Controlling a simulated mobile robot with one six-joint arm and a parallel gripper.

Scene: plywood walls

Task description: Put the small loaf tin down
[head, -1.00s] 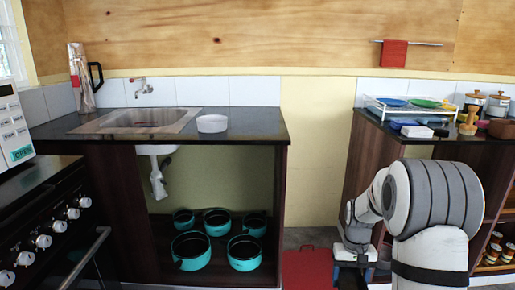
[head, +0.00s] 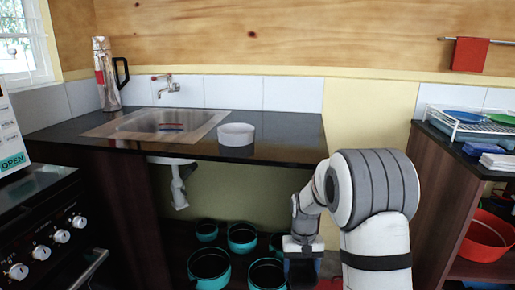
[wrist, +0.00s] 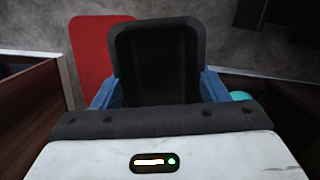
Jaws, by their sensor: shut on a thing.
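The small loaf tin (wrist: 157,62) is a black, rounded rectangular tin, seen from above in the wrist view. The blue fingers of my gripper (wrist: 158,92) press on its left and right sides, so the gripper is shut on it. In the head view my gripper (head: 303,266) hangs low in front of the open sink cabinet, right of the teal pots. I cannot make out the tin clearly there.
The dark counter (head: 285,140) holds a sink (head: 165,124), a white round dish (head: 236,135) and a tall flask (head: 107,75). Its right part is clear. Several teal pots (head: 210,268) stand below. A red mat (wrist: 92,50) lies on the floor. A stove (head: 45,235) is at left.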

